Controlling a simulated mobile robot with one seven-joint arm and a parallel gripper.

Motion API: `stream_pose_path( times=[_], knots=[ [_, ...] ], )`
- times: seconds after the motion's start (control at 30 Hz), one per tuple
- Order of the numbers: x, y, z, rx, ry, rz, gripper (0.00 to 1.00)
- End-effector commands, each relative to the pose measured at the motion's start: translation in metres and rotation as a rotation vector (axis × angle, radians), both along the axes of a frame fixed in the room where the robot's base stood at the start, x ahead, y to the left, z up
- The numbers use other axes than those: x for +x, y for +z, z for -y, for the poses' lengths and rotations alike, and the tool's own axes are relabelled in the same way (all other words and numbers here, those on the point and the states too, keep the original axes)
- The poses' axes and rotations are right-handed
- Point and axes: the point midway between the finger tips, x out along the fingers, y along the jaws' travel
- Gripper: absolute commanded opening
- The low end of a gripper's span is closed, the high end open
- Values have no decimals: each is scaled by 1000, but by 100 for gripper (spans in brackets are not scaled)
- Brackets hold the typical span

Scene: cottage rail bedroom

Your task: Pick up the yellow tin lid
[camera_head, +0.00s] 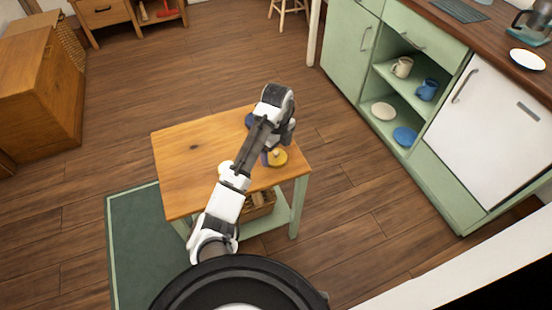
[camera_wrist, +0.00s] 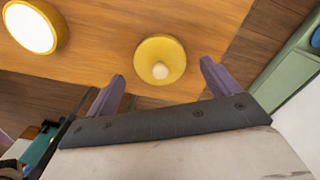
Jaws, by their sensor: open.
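The yellow tin lid (camera_wrist: 160,50) is a round yellow disc with a pale knob at its centre. It lies on the wooden table near the table's edge. In the head view the lid (camera_head: 279,158) shows at the right part of the tabletop, partly behind my arm. My gripper (camera_wrist: 162,82) is open and empty in the wrist view. Its two purple fingers are spread to either side of the lid's lower edge in the picture, and nothing is between them. In the head view my gripper (camera_head: 270,155) is largely hidden by the arm and sits close beside the lid.
The small table (camera_head: 185,170) also carries a white-topped round thing with a yellow rim (camera_wrist: 32,27) and a blue item (camera_head: 248,120) partly behind my arm. A basket (camera_head: 262,208) sits on its lower shelf. A green cabinet (camera_head: 347,50) stands right; wooden floor lies between.

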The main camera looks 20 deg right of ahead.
Motion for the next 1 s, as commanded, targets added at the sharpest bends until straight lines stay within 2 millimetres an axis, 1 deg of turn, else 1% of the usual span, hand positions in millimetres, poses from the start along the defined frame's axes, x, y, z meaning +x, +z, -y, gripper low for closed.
stream_pose_path(
  times=[0.03, 0.2, 0.43, 0.47, 0.8, 0.83, 1.0],
  knots=[
    [1, -11, 0, 0, 1, -4, 89],
    [1, -24, -1, 2, 2, -1, 89],
    [1, -27, -1, 0, 1, 1, 89],
    [1, -27, -1, 0, 1, 1, 87],
    [1, -26, -1, 0, 1, 1, 43],
    [1, -26, -1, 0, 1, 1, 42],
    [1, -26, -1, 0, 1, 1, 41]
  ],
)
